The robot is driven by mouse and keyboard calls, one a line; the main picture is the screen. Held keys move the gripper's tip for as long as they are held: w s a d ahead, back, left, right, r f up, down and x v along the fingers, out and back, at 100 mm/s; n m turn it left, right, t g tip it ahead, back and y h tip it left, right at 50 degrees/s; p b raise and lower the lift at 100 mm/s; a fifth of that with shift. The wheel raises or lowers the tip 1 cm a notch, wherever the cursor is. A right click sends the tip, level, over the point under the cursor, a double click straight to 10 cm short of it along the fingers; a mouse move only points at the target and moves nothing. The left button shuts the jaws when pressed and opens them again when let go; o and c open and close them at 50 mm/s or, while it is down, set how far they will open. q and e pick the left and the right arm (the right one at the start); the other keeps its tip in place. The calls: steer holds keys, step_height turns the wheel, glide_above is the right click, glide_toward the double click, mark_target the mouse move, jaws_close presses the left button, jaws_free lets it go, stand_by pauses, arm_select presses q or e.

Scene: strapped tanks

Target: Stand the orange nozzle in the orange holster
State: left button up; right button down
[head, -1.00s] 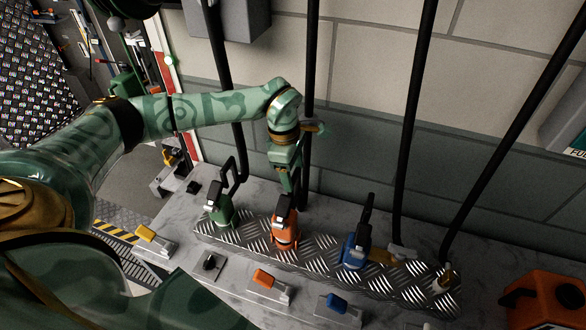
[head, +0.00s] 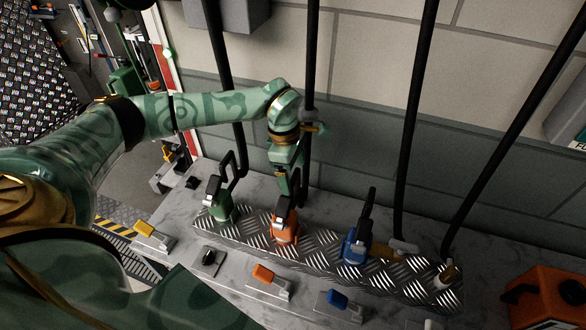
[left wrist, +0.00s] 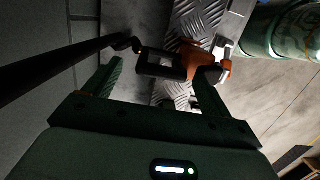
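The orange nozzle (head: 286,212), with a black handle loop, stands roughly upright at an orange base on the diamond-plate strip. I cannot tell whether this base is the orange holster or how far the nozzle sits in it. My left gripper (head: 290,182) is just above and behind the nozzle. In the left wrist view, its fingers (left wrist: 157,88) are wide apart, with the nozzle's dark handle (left wrist: 163,65) ahead between them. The nozzle's orange part (left wrist: 207,66) also shows there. No grip on it shows. My right gripper is out of view.
A green nozzle (head: 221,203) stands at left, a blue nozzle (head: 355,243) at right, and a pale nozzle (head: 446,277) farther right. Black hoses rise along the wall. Small levers, including an orange one (head: 264,272), line the front. An orange can (head: 548,298) stands at right.

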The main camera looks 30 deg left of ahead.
arm_select(q)
step_height(320, 180, up, 16)
steer(key=a+p, duration=0.1)
steer(key=a, duration=0.1)
steer(key=shift+s+a, duration=0.2)
steer(key=shift+s, duration=0.1)
stand_by(0.6)
